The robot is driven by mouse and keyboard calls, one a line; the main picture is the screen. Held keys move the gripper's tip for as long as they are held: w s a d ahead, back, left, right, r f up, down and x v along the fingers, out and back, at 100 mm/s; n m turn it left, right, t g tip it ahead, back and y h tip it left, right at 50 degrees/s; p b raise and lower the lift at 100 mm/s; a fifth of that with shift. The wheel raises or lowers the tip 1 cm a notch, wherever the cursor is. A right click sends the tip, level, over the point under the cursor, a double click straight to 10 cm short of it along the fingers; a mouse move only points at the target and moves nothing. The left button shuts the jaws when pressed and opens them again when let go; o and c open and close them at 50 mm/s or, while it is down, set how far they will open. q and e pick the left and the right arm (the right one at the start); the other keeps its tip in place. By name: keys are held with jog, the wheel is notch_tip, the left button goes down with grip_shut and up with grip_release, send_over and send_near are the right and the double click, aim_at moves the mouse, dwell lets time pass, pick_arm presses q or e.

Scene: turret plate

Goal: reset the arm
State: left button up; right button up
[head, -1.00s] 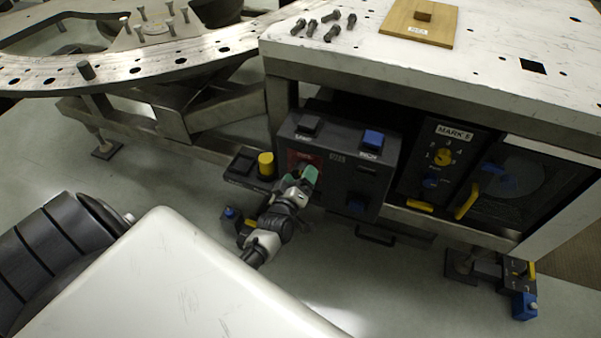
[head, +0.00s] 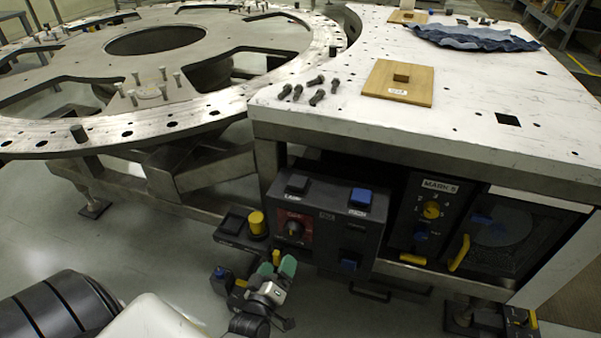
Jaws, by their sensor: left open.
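My left gripper (head: 276,268) is at the lower middle of the head view, its green-tipped fingers apart and empty. It is just below and in front of the dark control box (head: 335,246) under the table. A black knob (head: 293,229) on a red panel sits on the box's left face, a little above the fingertips, with a gap between them. A black button (head: 297,185) and a blue button (head: 361,197) are on top of the box. My right gripper is out of view.
A yellow knob (head: 257,223) stands left of the box. The MARK 5 panel (head: 432,213) is to the right. Above, the white table (head: 470,110) carries loose bolts (head: 316,97), a wooden block plate (head: 398,84) and a blue cloth (head: 470,38). The round turret plate (head: 90,50) is at left.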

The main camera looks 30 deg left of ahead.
pick_arm(q)
jog(key=s+d+f+m+g+h+p, duration=0.25)
jog(key=s+f+g, duration=0.2)
jog(key=f, duration=0.35)
jog(key=s+d+f+m+g+h+p, duration=0.25)
jog(key=s+d+f+m, duration=0.2)
jog(key=f, duration=0.35)
jog(key=s+f+m+g+p, duration=0.1)
jog(key=s+f+m+g, duration=0.1)
jog(key=s, duration=0.6)
jog(key=s+f+m+g+p, duration=0.1)
jog(key=s+f+g, duration=0.3)
jog(key=s, duration=0.4)
jog(key=s+f+m+g+y, duration=0.1)
jog(key=s+f+m+g, duration=0.2)
jog(key=s, duration=0.6)
jog(key=shift+a+f+m+g+p, duration=0.25)
jog(key=shift+f+m+g+p, duration=0.15)
jog(key=shift+f+m, duration=0.3)
jog(key=shift+f, duration=0.1)
